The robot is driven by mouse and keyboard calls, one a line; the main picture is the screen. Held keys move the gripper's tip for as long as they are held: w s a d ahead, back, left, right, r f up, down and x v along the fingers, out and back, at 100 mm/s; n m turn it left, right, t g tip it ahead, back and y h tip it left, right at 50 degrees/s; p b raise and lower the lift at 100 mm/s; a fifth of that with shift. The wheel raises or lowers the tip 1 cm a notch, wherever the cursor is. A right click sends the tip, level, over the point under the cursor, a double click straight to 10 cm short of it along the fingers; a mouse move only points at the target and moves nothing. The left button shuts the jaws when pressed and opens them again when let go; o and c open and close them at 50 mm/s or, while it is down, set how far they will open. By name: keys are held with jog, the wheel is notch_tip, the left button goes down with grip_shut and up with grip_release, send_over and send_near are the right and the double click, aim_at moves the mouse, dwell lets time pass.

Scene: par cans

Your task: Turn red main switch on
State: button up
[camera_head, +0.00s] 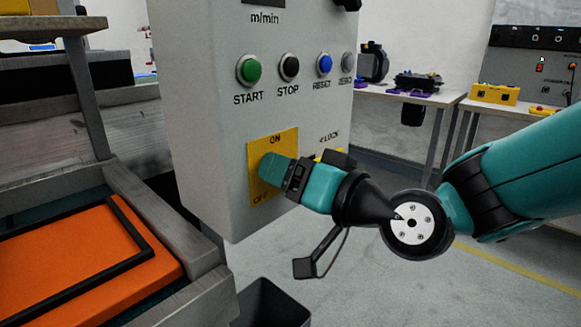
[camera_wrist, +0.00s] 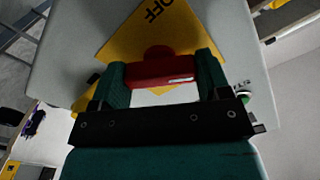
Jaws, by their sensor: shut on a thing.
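The red main switch (camera_wrist: 160,67) sits on a yellow plate (camera_wrist: 122,42) marked OFF in the wrist view. In the head view the yellow plate (camera_head: 286,140) shows ON at its top and part of OFF at its lower left. My gripper (camera_head: 272,170) reaches the plate from the right and hides the switch there. In the wrist view my gripper (camera_wrist: 162,78) has its two teal fingers at either end of the red handle, shut on it.
The grey control box (camera_head: 215,120) carries a green START button (camera_head: 249,70), a black STOP button (camera_head: 289,67) and a blue RESET button (camera_head: 324,64) above the plate. A dark bin (camera_head: 272,305) stands below. An orange panel (camera_head: 75,270) lies at the left.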

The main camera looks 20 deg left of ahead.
jog(key=m+p, duration=0.3)
jog(key=m, duration=0.3)
jog(key=shift+r+m, duration=0.1)
jog(key=shift+m, duration=0.2)
jog(key=m+p, duration=0.3)
jog(key=m, duration=0.1)
jog(key=shift+m, duration=0.7)
jog(key=o, duration=0.9)
jog(key=b+v, duration=1.3)
jog(key=v, duration=0.4)
jog(key=shift+s+d, duration=0.1)
jog(key=shift+d, duration=0.15)
